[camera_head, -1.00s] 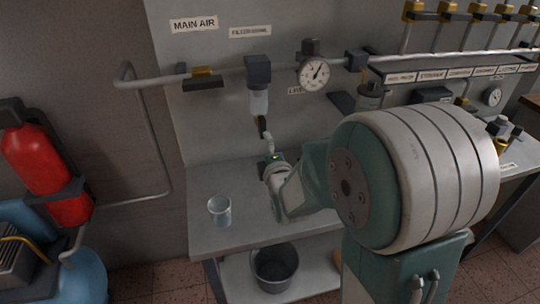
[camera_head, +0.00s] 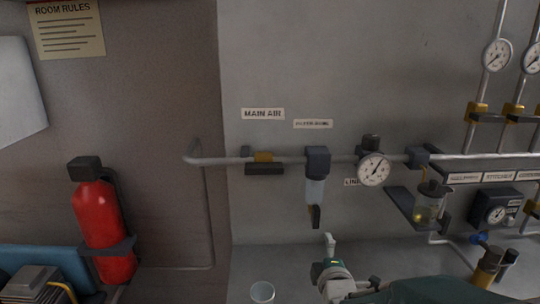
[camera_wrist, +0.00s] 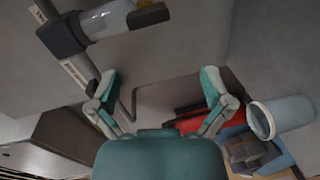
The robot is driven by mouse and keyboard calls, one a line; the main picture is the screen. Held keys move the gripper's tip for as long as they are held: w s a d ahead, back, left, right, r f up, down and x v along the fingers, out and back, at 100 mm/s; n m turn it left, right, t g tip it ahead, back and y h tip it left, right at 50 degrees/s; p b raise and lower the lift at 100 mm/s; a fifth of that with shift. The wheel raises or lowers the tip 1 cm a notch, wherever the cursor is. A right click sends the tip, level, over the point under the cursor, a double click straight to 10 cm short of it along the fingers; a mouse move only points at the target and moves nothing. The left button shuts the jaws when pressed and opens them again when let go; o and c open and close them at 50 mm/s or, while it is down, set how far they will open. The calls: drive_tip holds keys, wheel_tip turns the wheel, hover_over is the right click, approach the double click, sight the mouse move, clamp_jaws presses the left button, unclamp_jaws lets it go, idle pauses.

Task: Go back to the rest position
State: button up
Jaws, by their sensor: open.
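My gripper (camera_wrist: 160,90) is open in the wrist view, its two teal-padded fingers spread apart with nothing between them. In the head view my gripper (camera_head: 330,262) shows at the bottom, below the clear filter bowl (camera_head: 314,192) on the wall pipe, apart from it. The filter bowl also shows at the top left of the wrist view (camera_wrist: 112,18). A clear cup (camera_head: 262,292) stands on the bench at the bottom of the head view, left of my gripper. The cup is at the right of the wrist view (camera_wrist: 284,117).
A pipe (camera_head: 225,160) runs along the wall with a yellow-and-black valve (camera_head: 264,163) and a gauge (camera_head: 373,169). A glass lubricator (camera_head: 429,203) and more gauges are at the right. A red fire extinguisher (camera_head: 103,225) stands at the left.

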drive_tip(key=s+r+m+g, duration=0.1)
drive_tip(key=s+m+g, duration=0.4)
drive_tip(key=s+m, duration=0.3)
drive_tip(key=s+r+m+g, duration=0.2)
drive_tip(key=s+m+g, duration=0.3)
drive_tip(key=s, duration=1.1)
drive_tip(key=m, duration=0.3)
drive_tip(key=shift+d+r+g, duration=0.3)
drive_tip(key=shift+d+g, duration=0.05)
drive_tip(key=shift+g, duration=0.05)
drive_tip(key=shift+w, duration=0.1)
drive_tip(key=shift+c, duration=0.3)
